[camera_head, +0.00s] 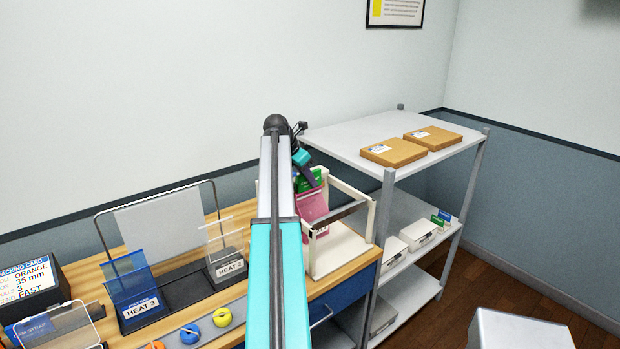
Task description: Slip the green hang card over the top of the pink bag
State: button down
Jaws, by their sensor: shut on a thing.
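The pink bag (312,207) hangs or stands upright in the white open-framed rack at the right end of the wooden bench. The green hang card (302,184) shows just above the bag's top and overlaps it in the picture. I cannot tell whether the card is around the bag's top or only in front of or behind it. My gripper (311,176) is at the card, shut on it, above the bag. My arm hides the left part of the card and of the rack.
The white rack (371,218) has posts and a dark crossbar close to the bag. A grey shelf unit (345,137) with two cardboard boxes (412,145) stands at right. Holders marked HEAT (140,308) and tape rolls (222,317) stand on the bench at left.

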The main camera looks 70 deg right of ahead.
aim_at(308, 187)
jog(key=shift+f, duration=1.95)
dwell(1.5)
jog(key=c, duration=1.6)
grip_release()
jog(key=shift+r, duration=0.1)
jog(key=shift+w, duration=0.1)
jog(key=shift+r, duration=0.1)
